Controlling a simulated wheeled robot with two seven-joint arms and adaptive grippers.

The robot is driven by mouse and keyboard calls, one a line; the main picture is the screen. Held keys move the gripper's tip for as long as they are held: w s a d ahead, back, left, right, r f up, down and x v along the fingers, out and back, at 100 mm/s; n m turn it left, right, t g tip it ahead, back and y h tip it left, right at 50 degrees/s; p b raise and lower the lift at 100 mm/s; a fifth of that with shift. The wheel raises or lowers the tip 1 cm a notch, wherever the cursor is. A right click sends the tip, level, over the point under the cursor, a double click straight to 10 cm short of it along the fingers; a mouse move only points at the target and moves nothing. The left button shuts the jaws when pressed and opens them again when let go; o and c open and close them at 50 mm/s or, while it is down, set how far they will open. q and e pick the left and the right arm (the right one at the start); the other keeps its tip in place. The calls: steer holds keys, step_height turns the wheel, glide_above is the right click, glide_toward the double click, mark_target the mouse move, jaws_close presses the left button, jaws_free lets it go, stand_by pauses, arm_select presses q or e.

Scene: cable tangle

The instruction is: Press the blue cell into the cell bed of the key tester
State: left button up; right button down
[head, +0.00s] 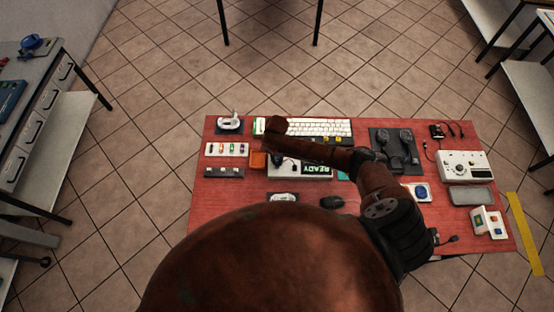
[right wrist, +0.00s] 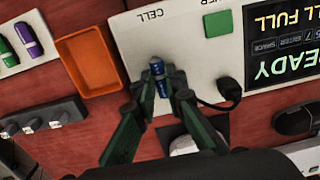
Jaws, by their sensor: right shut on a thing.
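The blue cell (right wrist: 157,69) is between the fingertips of my right gripper (right wrist: 166,92) in the right wrist view. The gripper is shut on it, with the cell's upper end showing past the fingers. Cell and fingers are over the white key tester (right wrist: 190,45), just below its printed word CELL. The cell bed is hidden under the cell and fingers, so I cannot tell how deep the cell sits. In the head view my right gripper (head: 277,160) is over the left part of the key tester (head: 285,172). My left gripper is not in view.
An orange tray (right wrist: 88,62) stands close left of the tester. A white rack (right wrist: 20,42) with green and purple cells lies beyond it. A black cable (right wrist: 215,101) plugs into the tester right of the fingers. A keyboard (head: 318,128) lies behind on the red mat.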

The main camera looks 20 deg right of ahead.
steer(key=c, duration=2.3)
jaws_free()
steer(key=shift+o, duration=0.2)
steer(key=shift+r, duration=0.1)
steer(key=shift+r+p, duration=1.7)
steer(key=shift+p, duration=0.1)
steer(key=o, duration=0.5)
steer(key=shift+o, duration=0.2)
steer(key=shift+r, duration=0.1)
step_height(320, 180, up, 5)
steer(key=p, duration=0.4)
